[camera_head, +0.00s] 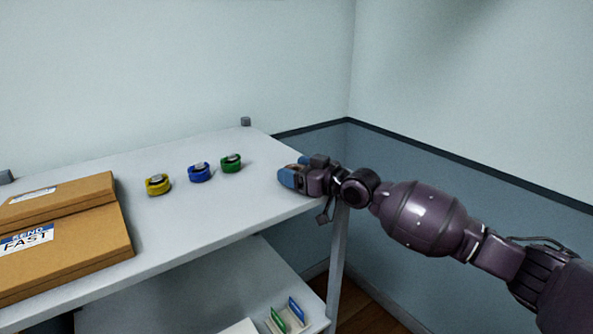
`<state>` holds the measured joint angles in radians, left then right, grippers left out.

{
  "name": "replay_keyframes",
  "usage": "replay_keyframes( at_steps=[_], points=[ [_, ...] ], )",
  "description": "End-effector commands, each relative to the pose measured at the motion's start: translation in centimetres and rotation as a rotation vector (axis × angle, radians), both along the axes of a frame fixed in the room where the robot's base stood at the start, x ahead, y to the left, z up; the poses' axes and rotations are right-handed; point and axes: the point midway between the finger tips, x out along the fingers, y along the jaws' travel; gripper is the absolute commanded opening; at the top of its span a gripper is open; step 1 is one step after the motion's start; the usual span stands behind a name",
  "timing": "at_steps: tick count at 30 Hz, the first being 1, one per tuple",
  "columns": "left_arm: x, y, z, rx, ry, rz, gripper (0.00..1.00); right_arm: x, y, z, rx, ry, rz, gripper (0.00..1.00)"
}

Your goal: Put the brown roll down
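My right gripper (296,171) is at the right end of the white table top, low over it or touching it. Its blue fingertips point left. A small brown patch, the brown roll (294,167), shows between the fingers, which are shut on it. Most of the roll is hidden by the gripper, and I cannot tell whether it touches the table. My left gripper is not in view.
On the white table (215,216) stand a yellow roll (157,186), a blue roll (200,174) and a green roll (231,164). Cardboard boxes (75,255) lie at the left. The surface between the green roll and my gripper is clear. A lower shelf (180,300) holds small cards (287,316).

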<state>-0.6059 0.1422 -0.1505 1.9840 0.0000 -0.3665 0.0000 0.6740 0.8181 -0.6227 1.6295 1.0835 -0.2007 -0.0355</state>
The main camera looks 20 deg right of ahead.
Motion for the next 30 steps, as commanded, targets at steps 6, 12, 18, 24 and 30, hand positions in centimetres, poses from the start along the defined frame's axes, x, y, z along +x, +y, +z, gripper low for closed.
replay_keyframes(
  at_steps=[6, 12, 18, 24, 30],
  points=[
    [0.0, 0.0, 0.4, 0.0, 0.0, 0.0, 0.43, -0.1, -0.1, 0.5, 0.0, 0.0, 0.0, 0.73],
    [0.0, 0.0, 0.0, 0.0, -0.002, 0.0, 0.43, -2.6, -2.1, 0.3, -0.003, 0.0, -0.001, 0.73],
    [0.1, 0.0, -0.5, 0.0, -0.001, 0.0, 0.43, -5.7, -4.6, 0.5, -0.003, 0.0, -0.002, 0.73],
    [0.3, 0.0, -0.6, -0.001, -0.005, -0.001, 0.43, -8.1, -6.5, 0.7, -0.002, 0.001, -0.002, 0.73],
    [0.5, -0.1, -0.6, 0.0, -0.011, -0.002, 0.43, -9.3, -7.3, 0.9, -0.001, 0.001, 0.0, 0.73]
  ],
)
